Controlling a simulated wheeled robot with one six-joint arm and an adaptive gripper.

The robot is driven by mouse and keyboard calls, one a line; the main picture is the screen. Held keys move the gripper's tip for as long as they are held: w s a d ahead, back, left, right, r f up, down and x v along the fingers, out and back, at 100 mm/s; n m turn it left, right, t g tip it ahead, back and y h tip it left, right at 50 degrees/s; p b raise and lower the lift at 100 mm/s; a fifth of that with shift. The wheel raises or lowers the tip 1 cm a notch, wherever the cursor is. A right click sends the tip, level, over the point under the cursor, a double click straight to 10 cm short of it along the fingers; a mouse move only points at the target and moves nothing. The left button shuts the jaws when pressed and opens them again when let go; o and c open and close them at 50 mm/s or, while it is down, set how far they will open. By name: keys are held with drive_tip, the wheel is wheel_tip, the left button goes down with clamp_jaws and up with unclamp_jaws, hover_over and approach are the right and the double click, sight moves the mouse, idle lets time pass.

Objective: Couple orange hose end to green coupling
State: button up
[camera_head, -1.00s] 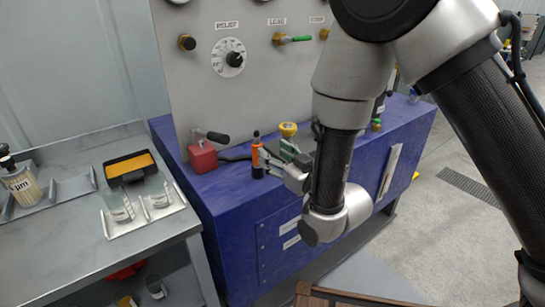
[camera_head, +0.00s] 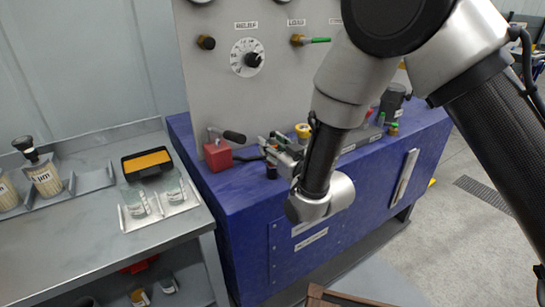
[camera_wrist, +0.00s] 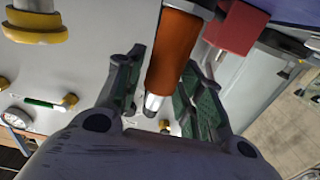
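The orange hose end (camera_wrist: 175,55) shows in the wrist view as an orange sleeve with a metal tip, lying between the two fingers of my gripper (camera_wrist: 165,75). The fingers are apart, and I see no clear contact with the sleeve. In the head view my gripper (camera_head: 280,150) is over the bench's left part and hides the orange sleeve; only a dark base shows below it. A small green-topped fitting with a yellowish base (camera_head: 393,128), possibly the green coupling, stands farther right on the blue bench (camera_head: 235,197).
A red block with a black lever (camera_head: 217,155) stands just left of my gripper. A yellow cap (camera_head: 302,131) is behind it. The grey panel (camera_head: 225,90) with knobs rises at the back. A side table (camera_head: 90,225) with trays and jars is at the left.

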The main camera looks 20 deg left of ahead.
clamp_jaws()
